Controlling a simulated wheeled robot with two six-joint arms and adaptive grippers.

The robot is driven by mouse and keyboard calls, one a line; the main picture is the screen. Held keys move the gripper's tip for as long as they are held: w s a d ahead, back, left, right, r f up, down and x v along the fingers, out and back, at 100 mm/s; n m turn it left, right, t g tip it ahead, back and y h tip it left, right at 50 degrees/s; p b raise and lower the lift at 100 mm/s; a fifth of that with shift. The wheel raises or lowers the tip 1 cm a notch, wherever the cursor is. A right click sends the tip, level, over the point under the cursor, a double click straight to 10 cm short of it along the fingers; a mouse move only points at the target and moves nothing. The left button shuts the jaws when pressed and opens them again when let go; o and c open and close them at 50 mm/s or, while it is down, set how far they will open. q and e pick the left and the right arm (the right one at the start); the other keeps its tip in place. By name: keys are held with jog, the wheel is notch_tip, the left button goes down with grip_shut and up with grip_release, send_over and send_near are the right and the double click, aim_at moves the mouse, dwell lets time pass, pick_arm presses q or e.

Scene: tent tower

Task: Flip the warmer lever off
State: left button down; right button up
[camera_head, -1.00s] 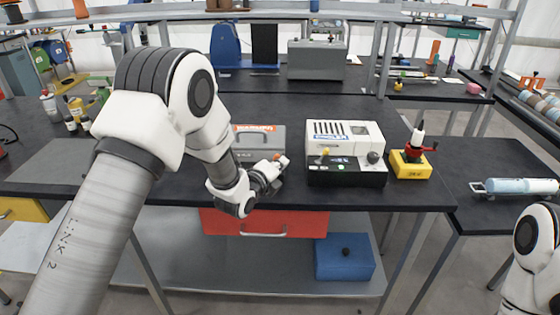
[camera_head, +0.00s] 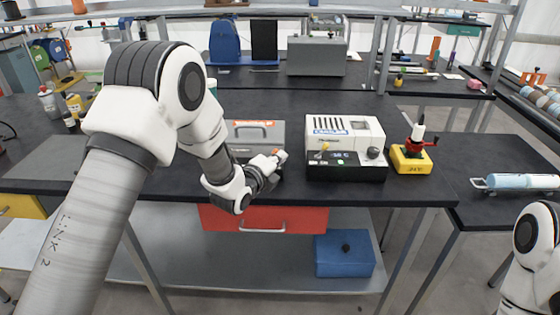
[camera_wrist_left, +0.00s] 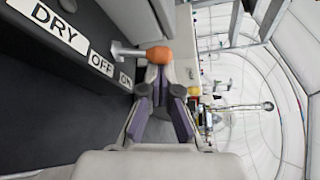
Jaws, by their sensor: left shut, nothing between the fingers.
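The warmer is a grey box (camera_head: 241,150) with an orange label and dark front, on the black bench. Its lever has an orange knob (camera_head: 281,156) at the box's right end. In the left wrist view the grey lever stem ends in the same orange knob (camera_wrist_left: 156,55), beside the OFF label (camera_wrist_left: 101,63) and ON label (camera_wrist_left: 125,81). The lever's exact setting is hard to tell. My left gripper (camera_head: 275,164) is shut and empty. Its fingertips (camera_wrist_left: 158,76) are right at the knob; whether they touch is unclear. My right gripper is out of view.
A white and black machine (camera_head: 345,130) with knobs stands close to the right of the gripper. A yellow block (camera_head: 412,161) with a red-handled tool is farther right. A red drawer (camera_head: 263,219) hangs under the bench edge. A blue box (camera_head: 343,255) sits on the shelf below.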

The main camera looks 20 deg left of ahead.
pick_arm(q)
jog(key=shift+a+n+t+b, duration=0.3)
jog(key=shift+n+b, duration=0.3)
jog(key=shift+b, duration=0.5)
jog(key=n+t+b, duration=0.1)
jog(key=n+b, duration=0.1)
jog(key=a+n+t+b, duration=0.1)
jog(key=n+b, duration=0.1)
jog(key=b, duration=0.1)
jog(key=a+n+t+b, duration=0.1)
jog(key=n+b, duration=0.1)
jog(key=b, duration=0.1)
jog(key=shift+s+a+r+h, duration=0.1)
jog(key=shift+s+r+h, duration=0.15)
jog(key=shift+s+h, duration=0.15)
jog(key=shift+r, duration=0.3)
